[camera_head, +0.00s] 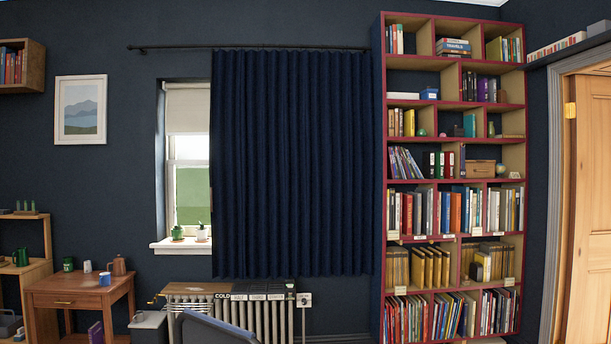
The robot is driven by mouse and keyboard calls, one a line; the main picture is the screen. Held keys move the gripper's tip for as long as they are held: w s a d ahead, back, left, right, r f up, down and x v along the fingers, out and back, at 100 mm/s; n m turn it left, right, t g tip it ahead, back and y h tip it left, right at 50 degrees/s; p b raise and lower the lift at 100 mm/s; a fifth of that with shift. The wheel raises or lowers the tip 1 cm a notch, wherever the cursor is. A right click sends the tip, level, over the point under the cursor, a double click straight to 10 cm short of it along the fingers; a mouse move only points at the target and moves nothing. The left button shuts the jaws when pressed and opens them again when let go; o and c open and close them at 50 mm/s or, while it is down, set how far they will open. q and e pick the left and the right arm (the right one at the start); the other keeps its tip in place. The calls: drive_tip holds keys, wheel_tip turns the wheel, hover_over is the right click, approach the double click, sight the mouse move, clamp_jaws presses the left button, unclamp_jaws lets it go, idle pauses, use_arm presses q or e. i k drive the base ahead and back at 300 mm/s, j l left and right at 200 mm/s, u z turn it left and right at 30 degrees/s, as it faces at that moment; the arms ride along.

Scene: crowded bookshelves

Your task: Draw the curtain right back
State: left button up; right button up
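A dark blue pleated curtain (292,165) hangs from a thin dark rod (250,47) on the far wall. It covers the wall from the middle of the window (187,175) to the left side of the bookshelf. The left part of the window is uncovered, with a pale blind (187,110) partly lowered over the glass. The curtain's left edge hangs straight down in front of the window. The rest of the window is hidden behind it. Neither of my grippers shows in the head view.
A radiator (245,318) stands below the curtain, with small boards on top. Two potted plants stand on the window sill (182,246). A tall bookshelf (382,200) stands right of the curtain, and a wooden table (80,299) at the left. A grey-blue chair back (212,330) shows at the bottom.

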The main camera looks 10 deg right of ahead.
sight(223, 146)
drive_tip(key=i+l+z, duration=0.9)
drive_tip(key=i, duration=0.35)
drive_tip(key=i+z, duration=0.3)
drive_tip(key=i, duration=0.15)
drive_tip(key=i+j+u, duration=0.15)
drive_tip(key=i+u, duration=0.25)
drive_tip(key=i, duration=0.2)
drive_tip(key=i+u, duration=0.35)
drive_tip(key=i, duration=0.25)
drive_tip(key=i+l+u, duration=0.4)
drive_tip(key=i, duration=0.2)
drive_tip(key=i+j, duration=0.05)
drive_tip(key=j, duration=0.05)
